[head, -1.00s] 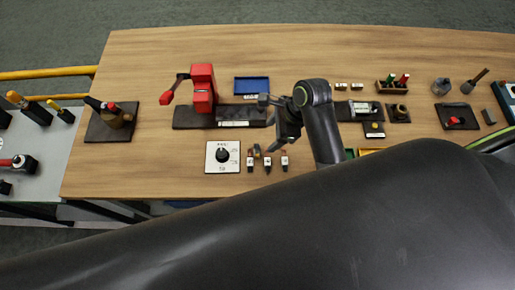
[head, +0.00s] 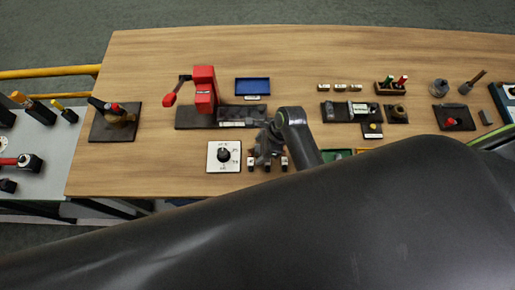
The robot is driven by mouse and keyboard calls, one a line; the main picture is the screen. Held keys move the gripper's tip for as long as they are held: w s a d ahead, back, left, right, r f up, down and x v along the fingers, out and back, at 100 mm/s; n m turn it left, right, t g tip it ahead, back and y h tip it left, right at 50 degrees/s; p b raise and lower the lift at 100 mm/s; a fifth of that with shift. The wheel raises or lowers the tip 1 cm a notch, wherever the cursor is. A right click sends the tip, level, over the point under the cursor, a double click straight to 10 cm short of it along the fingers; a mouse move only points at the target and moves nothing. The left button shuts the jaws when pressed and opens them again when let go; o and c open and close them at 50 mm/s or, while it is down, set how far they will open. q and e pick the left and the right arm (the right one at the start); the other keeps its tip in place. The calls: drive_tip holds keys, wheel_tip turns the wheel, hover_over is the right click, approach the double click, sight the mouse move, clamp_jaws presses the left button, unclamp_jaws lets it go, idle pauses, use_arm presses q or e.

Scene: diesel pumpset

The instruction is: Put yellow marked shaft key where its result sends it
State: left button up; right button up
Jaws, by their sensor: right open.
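I cannot make out a yellow-marked shaft key for certain. Three small dark pieces with white labels stand in a row on the wooden bench; the left one (head: 251,163), the middle one (head: 267,164) and the right one (head: 284,163) show below my right gripper (head: 264,155). That gripper is open and reaches down over this row, hiding its back side. I cannot tell whether it touches any piece. My left gripper is out of view.
A white dial plate (head: 223,156) lies just left of the row. A red hand press (head: 205,90), a blue tray (head: 252,86) and three small tan blocks (head: 340,87) stand behind. A black fixture (head: 350,110) and a green tray (head: 337,155) are to the right. The bench's front left is clear.

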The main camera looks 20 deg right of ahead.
drive_tip(key=c, duration=1.2)
